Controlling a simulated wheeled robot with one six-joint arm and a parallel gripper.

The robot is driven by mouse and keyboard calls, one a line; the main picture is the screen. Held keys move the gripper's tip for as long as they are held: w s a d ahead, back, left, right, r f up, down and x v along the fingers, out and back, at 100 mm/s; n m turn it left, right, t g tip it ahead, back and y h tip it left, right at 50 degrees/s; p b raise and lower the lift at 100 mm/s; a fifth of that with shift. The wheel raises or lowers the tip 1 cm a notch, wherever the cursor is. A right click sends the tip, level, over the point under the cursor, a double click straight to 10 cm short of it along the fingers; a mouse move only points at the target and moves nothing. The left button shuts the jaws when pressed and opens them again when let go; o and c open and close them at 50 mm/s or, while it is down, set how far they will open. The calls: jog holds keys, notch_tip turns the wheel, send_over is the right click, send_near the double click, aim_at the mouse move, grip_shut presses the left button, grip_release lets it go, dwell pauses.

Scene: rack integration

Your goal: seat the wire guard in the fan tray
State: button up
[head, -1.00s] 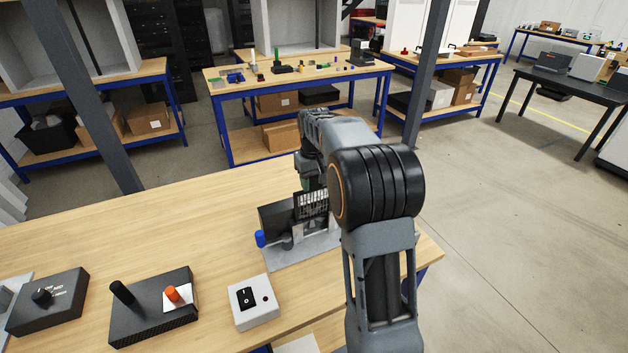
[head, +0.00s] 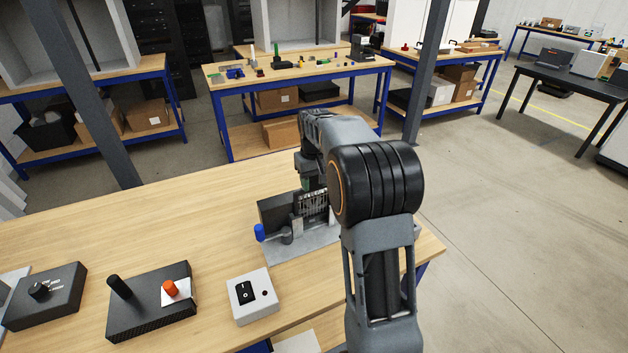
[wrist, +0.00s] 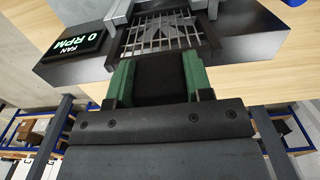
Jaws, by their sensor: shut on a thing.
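The wire guard (wrist: 163,32) is a pale metal grid. In the wrist view it lies just beyond my gripper (wrist: 158,80), whose green-padded fingers are shut on a dark block-like part at its near edge. The fan tray (wrist: 252,42) is a dark body behind and around the guard, with a display reading "FAN 0 RPM" (wrist: 80,40). The guard appears over the tray's opening; I cannot tell whether it is fully seated. In the head view the tray (head: 275,212) stands on a grey plate and the guard (head: 313,205) is partly hidden by my arm.
A blue-knobbed clamp (head: 261,232) sits at the tray's left. A white switch box (head: 253,296), a black box with an orange knob (head: 152,303) and another black box (head: 44,296) stand along the wooden bench (head: 130,225). The bench's left middle is clear.

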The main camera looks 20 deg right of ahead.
aim_at(314, 188)
jog(key=shift+f+b, duration=1.1)
jog(key=shift+f, duration=0.75)
jog(key=o, duration=1)
jog(key=shift+r, duration=0.1)
notch_tip(314, 188, up, 14)
jog(key=shift+f, duration=0.15)
jog(key=shift+w, duration=0.1)
